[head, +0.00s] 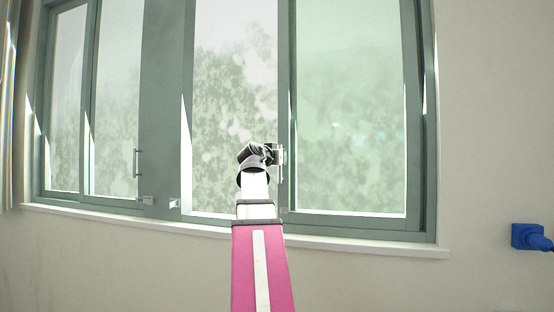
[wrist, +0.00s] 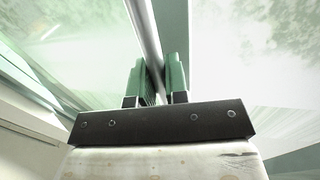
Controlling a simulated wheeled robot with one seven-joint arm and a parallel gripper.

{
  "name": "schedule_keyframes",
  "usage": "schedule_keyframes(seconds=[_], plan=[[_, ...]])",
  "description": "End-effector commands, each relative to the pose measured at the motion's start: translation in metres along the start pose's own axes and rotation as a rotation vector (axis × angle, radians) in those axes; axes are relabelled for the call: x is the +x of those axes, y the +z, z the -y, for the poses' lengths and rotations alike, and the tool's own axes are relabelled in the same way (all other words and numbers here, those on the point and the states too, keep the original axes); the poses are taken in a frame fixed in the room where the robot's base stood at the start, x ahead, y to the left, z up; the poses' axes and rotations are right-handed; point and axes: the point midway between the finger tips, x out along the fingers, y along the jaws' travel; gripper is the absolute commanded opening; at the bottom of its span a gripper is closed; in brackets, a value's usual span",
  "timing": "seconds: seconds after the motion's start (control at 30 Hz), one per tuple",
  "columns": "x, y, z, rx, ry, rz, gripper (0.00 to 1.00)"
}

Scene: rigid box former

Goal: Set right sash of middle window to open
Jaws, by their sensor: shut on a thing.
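The large window at the right of the head view has a left pane (head: 228,60) and a right sash (head: 350,110) with a green-tinted pane and grey-green frame. A slim upright handle bar (head: 281,172) stands at the sash's left stile. My gripper (head: 277,155) is at this bar, partly hidden by my own wrist. In the wrist view its two green fingers (wrist: 162,80) are shut on the grey handle bar (wrist: 144,28), one on each side. Whether the sash stands slightly open cannot be told.
Another window (head: 115,100) with its own handle (head: 136,163) is at the left. A sill (head: 350,246) runs below both windows. Small pale blocks (head: 174,203) sit low on the frame. A blue plug (head: 527,237) sticks out of the wall at the right.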

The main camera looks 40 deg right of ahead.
Motion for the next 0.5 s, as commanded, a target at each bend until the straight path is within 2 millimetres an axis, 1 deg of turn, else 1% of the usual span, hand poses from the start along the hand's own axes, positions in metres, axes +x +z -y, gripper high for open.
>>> schedule_keyframes(seconds=[0.2, 0.23, 0.27, 0.3, 0.5], plan=[[0.0001, 0.0002, -0.0026, -0.002, 0.009, 0.001, 0.00], [0.0001, 0.0002, -0.0026, -0.002, 0.009, 0.001, 0.24], [0.0001, 0.0003, -0.0026, -0.002, 0.009, 0.001, 0.34], [0.0001, 0.0003, -0.0024, -0.002, 0.008, 0.001, 0.38], [0.0001, 0.0002, -0.0015, -0.001, 0.006, 0.000, 0.38]])
